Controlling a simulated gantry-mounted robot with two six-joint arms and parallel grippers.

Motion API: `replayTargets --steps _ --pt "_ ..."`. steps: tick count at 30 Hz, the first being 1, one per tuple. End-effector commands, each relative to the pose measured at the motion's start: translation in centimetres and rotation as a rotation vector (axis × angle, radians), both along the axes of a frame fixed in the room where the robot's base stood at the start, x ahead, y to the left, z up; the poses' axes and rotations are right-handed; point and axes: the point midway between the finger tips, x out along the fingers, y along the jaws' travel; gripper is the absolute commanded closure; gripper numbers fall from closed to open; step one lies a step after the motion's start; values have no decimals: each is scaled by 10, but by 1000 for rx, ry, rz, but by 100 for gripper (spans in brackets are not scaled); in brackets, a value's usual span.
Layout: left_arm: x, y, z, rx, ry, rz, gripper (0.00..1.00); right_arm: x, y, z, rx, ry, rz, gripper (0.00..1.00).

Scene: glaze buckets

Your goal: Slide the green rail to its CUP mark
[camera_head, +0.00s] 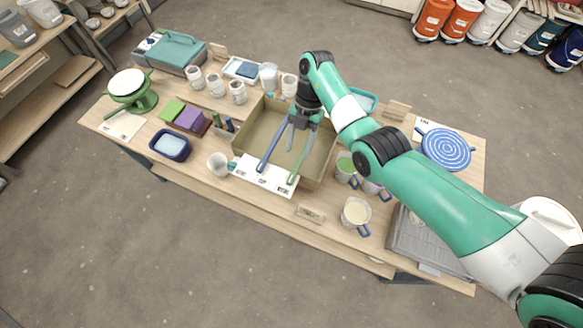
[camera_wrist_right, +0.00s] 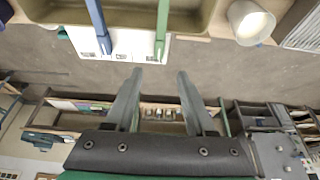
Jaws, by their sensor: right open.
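The green rail (camera_head: 299,165) lies across the tan bin (camera_head: 328,160), its near end over the right end of the white marked card (camera_head: 252,175). The blue rail (camera_head: 270,152) lies to its left. The card's print is too small to read, so I cannot tell which mark is CUP. My right gripper (camera_head: 291,143) is open above the bin, with its fingers near the rails. In the wrist view, the green rail (camera_wrist_right: 162,30) ends in line with the gap between the open fingertips (camera_wrist_right: 160,71), and the blue rail (camera_wrist_right: 97,25) is to the left. My left gripper is out of view.
Several cups (camera_head: 216,86) stand behind and left of the bin. A white mug (camera_head: 218,163) is left of the card, and a mug with pale contents (camera_head: 356,213) is at front right. A small wooden sign (camera_head: 310,214) is at the front edge. A blue-ringed disc (camera_head: 446,149) lies at right.

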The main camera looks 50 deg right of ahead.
Motion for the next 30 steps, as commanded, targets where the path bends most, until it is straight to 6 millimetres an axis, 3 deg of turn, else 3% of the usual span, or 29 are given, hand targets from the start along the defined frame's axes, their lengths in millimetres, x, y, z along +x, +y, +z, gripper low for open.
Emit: replayTargets --steps 5,15,27,30 --pt "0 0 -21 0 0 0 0 -3 11 -33 0 -1 2 45" --pt "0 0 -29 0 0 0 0 -11 37 -93 0 -1 4 45" --pt "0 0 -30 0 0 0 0 -12 41 -103 0 -4 3 45" --pt "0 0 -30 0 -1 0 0 -12 41 -103 0 -4 3 63"
